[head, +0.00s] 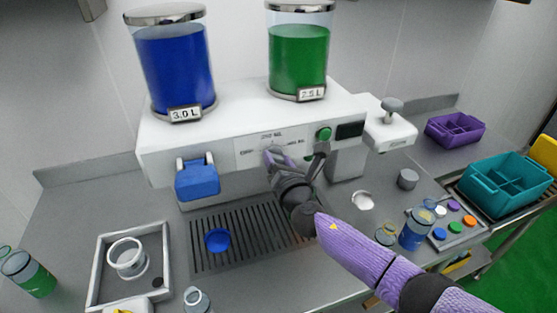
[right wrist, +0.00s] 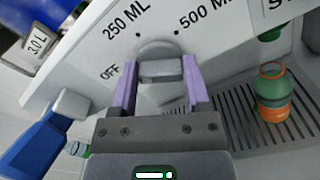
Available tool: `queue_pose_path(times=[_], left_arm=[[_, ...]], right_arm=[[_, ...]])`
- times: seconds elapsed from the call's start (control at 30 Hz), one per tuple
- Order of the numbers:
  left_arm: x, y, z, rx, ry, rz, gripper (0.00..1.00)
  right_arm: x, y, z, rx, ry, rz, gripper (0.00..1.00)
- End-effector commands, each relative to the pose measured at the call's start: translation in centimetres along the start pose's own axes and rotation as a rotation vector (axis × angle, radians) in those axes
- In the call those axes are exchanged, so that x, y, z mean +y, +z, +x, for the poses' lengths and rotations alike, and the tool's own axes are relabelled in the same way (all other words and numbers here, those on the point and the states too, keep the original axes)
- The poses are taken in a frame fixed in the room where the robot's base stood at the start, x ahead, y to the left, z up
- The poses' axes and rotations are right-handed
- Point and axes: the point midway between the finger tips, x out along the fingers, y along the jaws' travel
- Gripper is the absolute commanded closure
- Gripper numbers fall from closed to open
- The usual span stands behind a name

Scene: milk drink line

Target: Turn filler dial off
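The filler dial (right wrist: 160,70) is a grey round knob with a raised bar on the white filler's front panel (head: 262,154). The panel carries the marks OFF, 250 ML and 500 ML. I cannot tell which mark the dial points at. In the head view my right gripper (head: 279,157) reaches the panel's middle and hides most of the dial. My left gripper is not in view.
A blue lever (head: 197,180) sticks out left of the dial. A green and orange bottle (right wrist: 273,92) stands on the drip grate to the right in the wrist view. Teal (head: 505,182) and purple (head: 455,129) crates stand at right.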

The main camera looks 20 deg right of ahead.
Motion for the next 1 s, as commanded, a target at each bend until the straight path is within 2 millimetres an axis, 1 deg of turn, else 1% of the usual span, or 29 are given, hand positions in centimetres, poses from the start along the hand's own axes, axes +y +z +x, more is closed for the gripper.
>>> queue_pose_path(times=[0.03,0.13,0.17,0.47,0.57,0.7,0.8,0.9,1.0], left_arm=[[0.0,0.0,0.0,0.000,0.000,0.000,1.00],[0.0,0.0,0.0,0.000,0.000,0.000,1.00],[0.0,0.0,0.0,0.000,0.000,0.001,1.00],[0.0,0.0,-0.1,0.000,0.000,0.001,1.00],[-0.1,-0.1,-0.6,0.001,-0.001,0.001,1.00],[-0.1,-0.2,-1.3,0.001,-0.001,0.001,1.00],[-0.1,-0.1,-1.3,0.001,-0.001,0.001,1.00],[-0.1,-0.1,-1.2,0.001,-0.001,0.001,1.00],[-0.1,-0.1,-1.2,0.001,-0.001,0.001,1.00]], right_arm=[[0.0,-0.1,0.0,0.002,0.000,-0.001,0.29],[0.0,-0.1,0.0,0.002,0.000,0.000,0.08],[0.0,-0.1,0.0,0.001,0.000,0.000,0.05],[0.0,0.0,-0.3,0.001,0.000,0.001,0.05],[0.0,0.1,-1.7,0.002,0.000,0.001,0.05],[0.0,0.1,-5.2,0.005,0.000,0.001,0.05],[0.0,0.0,-7.5,0.004,0.000,0.001,0.05],[-0.1,-0.1,-9.2,0.003,0.000,0.001,0.05],[0.0,-0.1,-9.9,0.002,0.000,0.000,0.05]])
